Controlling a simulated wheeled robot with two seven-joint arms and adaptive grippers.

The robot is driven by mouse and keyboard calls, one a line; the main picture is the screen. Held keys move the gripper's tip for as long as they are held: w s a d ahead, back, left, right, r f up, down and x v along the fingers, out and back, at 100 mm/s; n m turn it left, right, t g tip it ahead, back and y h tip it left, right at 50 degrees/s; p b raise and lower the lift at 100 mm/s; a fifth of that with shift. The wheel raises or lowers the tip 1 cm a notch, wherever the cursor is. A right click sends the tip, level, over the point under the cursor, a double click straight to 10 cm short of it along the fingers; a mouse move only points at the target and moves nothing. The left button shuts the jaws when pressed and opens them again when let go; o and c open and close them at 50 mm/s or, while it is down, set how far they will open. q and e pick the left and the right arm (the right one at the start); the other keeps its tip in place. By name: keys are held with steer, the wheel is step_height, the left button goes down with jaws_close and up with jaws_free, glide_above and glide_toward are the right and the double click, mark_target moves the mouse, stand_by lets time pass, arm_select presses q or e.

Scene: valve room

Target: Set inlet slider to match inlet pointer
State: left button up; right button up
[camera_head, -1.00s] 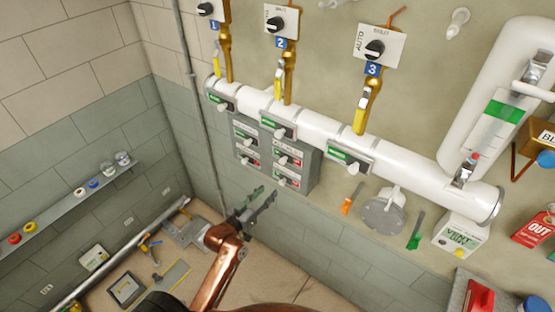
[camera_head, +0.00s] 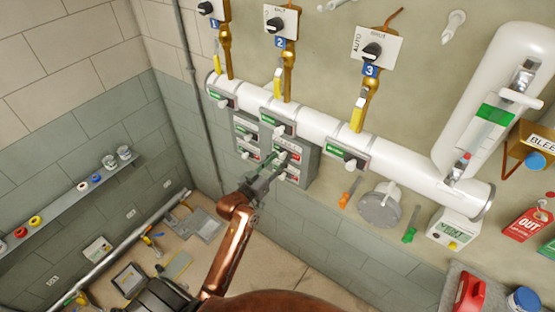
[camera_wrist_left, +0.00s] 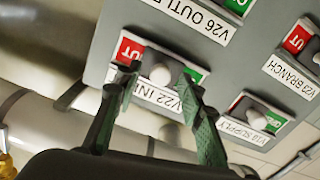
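The grey slider panel (camera_head: 307,168) hangs below the white pipe. The inlet slider, labelled V22 INLET, has a round pale knob (camera_wrist_left: 160,75) between a red end and a green end in the left wrist view, where labels appear upside down. My left gripper (camera_head: 273,158) is open at the panel's upper right slider. In the left wrist view its green fingers (camera_wrist_left: 158,82) stand apart on either side of the knob; I cannot tell if either touches it. I cannot pick out the inlet pointer. My right gripper is not in view.
The white pipe (camera_head: 315,120) runs above the panel with several more sliders. An orange-handled tool (camera_head: 349,192) and a round grey flange (camera_head: 380,207) are at the right.

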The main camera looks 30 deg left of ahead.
arm_select(q)
jaws_close()
stand_by(0.4)
